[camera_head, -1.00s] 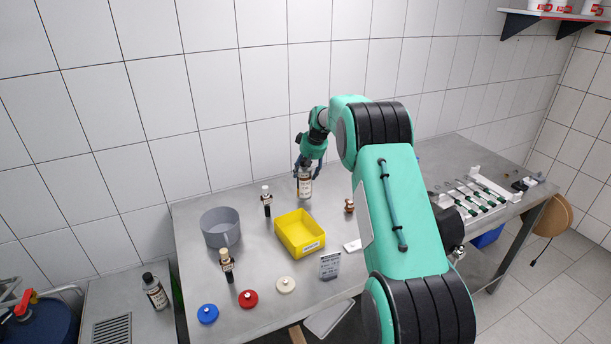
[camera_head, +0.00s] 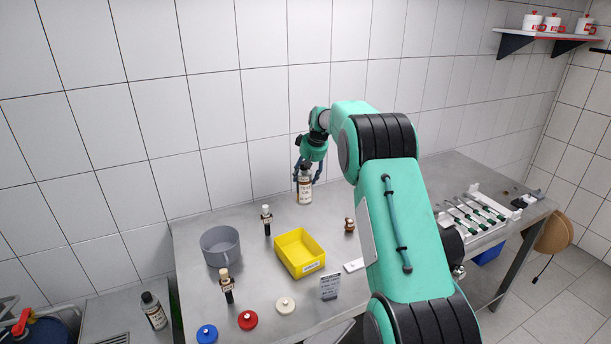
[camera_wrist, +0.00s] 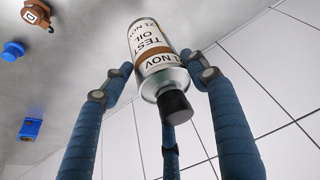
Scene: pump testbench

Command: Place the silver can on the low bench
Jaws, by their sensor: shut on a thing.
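The silver can (camera_head: 305,190) hangs in my gripper (camera_head: 306,180) over the back of the steel table. In the wrist view the can (camera_wrist: 155,48) has a white and brown "TEST OIL" label and a black cap. My gripper (camera_wrist: 157,82) has its blue fingers closed around the can's cap end. In the head view the can is upright and seems to be a little above the table top. A lower steel surface (camera_head: 88,318) at the bottom left looks like the low bench; it is partly cut off by the frame.
A dark-capped bottle (camera_head: 153,310) stands on the lower surface. The steel table (camera_head: 195,285) holds a grey pot (camera_head: 221,246), a yellow bin (camera_head: 298,268), two small black bottles, coloured discs and a label stand (camera_head: 329,287). My arm hides part of the table's right side.

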